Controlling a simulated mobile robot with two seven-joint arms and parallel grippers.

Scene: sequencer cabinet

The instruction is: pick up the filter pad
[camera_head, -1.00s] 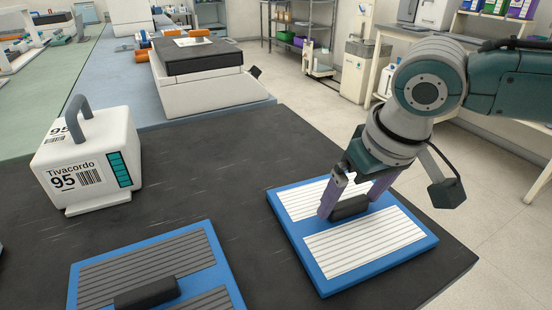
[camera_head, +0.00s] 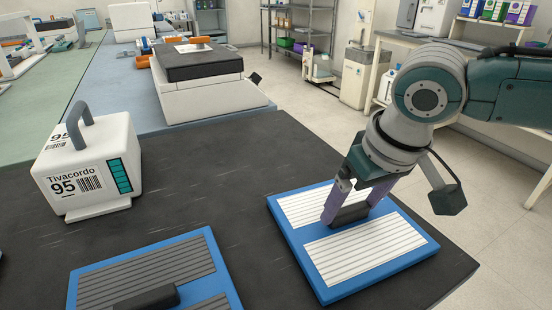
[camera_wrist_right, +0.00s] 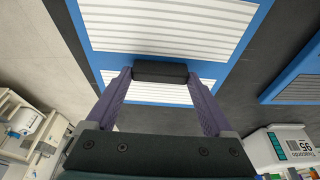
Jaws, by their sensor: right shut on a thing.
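A filter pad with a blue frame and white ridged panels (camera_head: 365,248) lies flat on the dark tabletop at the right. A black handle bar (camera_head: 349,216) crosses its middle. My right gripper (camera_head: 348,208) comes down from above, shut on this handle, one purple finger at each end. The wrist view shows the same grip on the handle (camera_wrist_right: 160,72), with the white panels on both sides of it. A second blue-framed pad with grey ridged panels (camera_head: 150,270) lies at the lower left, partly cut off, with a black handle. My left gripper is out of view.
A white case labelled Tivacordo 95 (camera_head: 88,172) stands at the left of the dark table (camera_head: 230,190). A white machine with a black top (camera_head: 205,88) stands behind on the blue bench. Bare tabletop lies between case and white pad. The table's edge is close right of the pad.

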